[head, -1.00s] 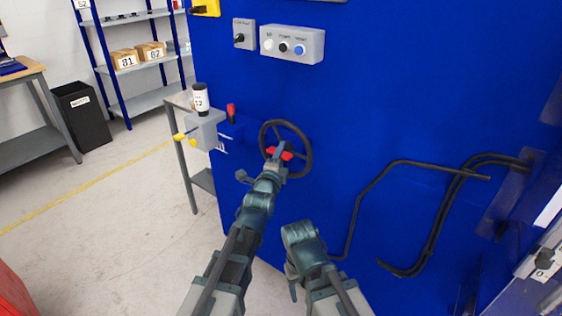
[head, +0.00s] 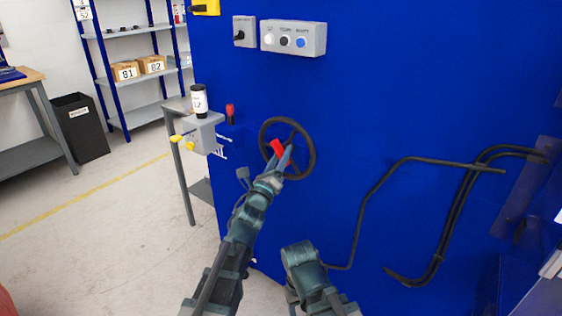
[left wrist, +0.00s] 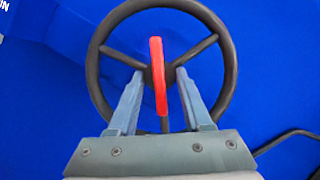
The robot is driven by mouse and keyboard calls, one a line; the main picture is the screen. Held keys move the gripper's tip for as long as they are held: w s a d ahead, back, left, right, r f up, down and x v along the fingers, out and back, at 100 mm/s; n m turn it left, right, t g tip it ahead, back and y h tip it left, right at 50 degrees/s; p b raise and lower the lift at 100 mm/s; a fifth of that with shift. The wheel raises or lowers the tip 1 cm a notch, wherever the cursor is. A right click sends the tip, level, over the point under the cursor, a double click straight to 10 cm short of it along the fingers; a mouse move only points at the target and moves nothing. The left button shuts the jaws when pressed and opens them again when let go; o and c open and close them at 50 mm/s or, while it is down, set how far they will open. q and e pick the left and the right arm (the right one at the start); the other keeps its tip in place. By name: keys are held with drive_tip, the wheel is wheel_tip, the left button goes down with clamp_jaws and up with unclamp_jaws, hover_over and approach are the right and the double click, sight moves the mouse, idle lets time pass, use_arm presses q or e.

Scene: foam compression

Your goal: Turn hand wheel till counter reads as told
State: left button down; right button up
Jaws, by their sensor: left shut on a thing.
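The dark hand wheel (head: 262,147) is mounted on the blue machine wall and fills the middle of the left wrist view (left wrist: 232,75). A red bar-shaped grip (head: 276,147) stands at its hub; it is nearly upright in the left wrist view (left wrist: 158,72). My left gripper (head: 281,160) is at the hub, shut on the red grip with one finger on each side, as the left wrist view shows (left wrist: 161,76). My right arm is folded low in the middle of the head view, and its gripper does not show. I cannot make out a counter reading.
A control box with several buttons (head: 293,38) is on the wall above. A grey box with yellow parts (head: 203,134) sticks out left of the wheel. Black pipes (head: 372,196) run along the wall to the right. Open floor (head: 110,225) lies at left.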

use_arm(q)
drive_tip(key=shift+w+a+f+m+g+h+b, duration=0.15)
drive_tip(key=shift+m+h+b, duration=0.15)
drive_tip(key=shift+m+h, duration=0.85)
drive_tip(key=shift+s+d+r+m+g+h+b, duration=0.15)
drive_tip(key=shift+m+h+b, duration=0.25)
drive_tip(key=shift+m, duration=1.45)
drive_tip(key=shift+w+a+h, duration=0.1)
drive_tip(key=shift+h, duration=0.15)
drive_tip(key=shift+c, duration=1.7)
unclamp_jaws()
drive_tip(key=shift+f, duration=0.1)
drive_tip(key=b+v, duration=0.5)
drive_tip(key=v, duration=0.8)
drive_tip(key=shift+s+a, duration=0.25)
drive_tip(key=shift+s, duration=0.1)
